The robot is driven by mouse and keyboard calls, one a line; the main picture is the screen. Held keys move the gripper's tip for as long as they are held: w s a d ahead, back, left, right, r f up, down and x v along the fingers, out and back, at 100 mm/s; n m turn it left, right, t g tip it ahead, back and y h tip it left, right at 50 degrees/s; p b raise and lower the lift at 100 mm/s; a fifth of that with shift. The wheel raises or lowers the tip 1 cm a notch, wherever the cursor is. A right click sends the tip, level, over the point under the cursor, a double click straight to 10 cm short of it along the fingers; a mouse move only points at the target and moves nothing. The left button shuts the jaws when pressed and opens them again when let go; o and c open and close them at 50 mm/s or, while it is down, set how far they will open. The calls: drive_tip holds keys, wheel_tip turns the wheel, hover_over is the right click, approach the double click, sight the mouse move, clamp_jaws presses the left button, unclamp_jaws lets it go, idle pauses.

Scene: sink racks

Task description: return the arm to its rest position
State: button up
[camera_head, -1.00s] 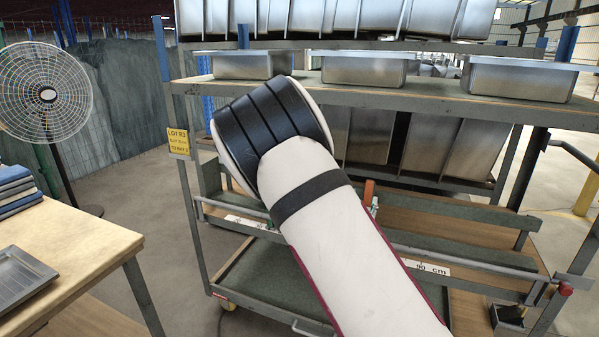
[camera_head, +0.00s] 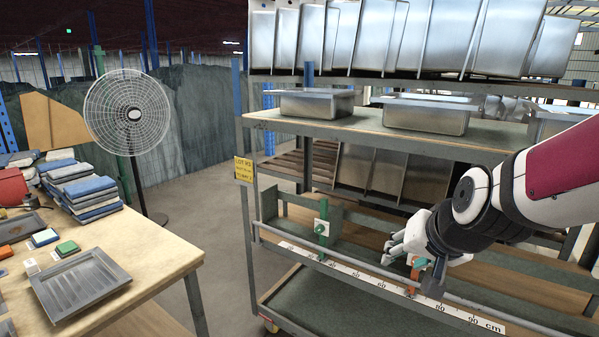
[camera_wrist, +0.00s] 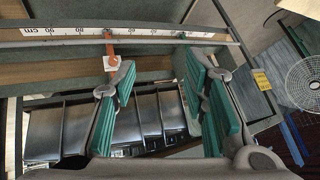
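My arm (camera_head: 545,190) comes in from the right in the head view, with its white and black wrist in front of the rack. My gripper (camera_head: 424,268) hangs at its end near the ruler rail. In the wrist view my gripper (camera_wrist: 162,95) is open, its green-padded fingers wide apart with nothing between them. The fingertips in the head view are partly hidden by the wrist.
The rack's ruler rail (camera_head: 350,270) carries an orange stop (camera_head: 414,277) close to my gripper and a green stop (camera_head: 322,227). Steel sinks (camera_head: 428,115) fill the upper shelves. A workbench (camera_head: 150,245) with a tray (camera_head: 85,285) and a fan (camera_head: 128,112) stand left.

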drive_tip(key=s+r+n+g+p, duration=0.1)
drive_tip(key=s+r+n+g, duration=0.1)
drive_tip(key=s, duration=1)
drive_tip(key=s+r+n+g+p, duration=0.1)
drive_tip(key=s+r, duration=0.3)
drive_tip(key=s, duration=0.8)
drive_tip(key=shift+r+n+g+h+p, duration=0.15)
drive_tip(key=shift+n+g+h+p, duration=0.25)
drive_tip(key=shift+n, duration=0.1)
drive_tip(key=shift+o, duration=0.7)
drive_tip(key=shift+d, duration=0.1)
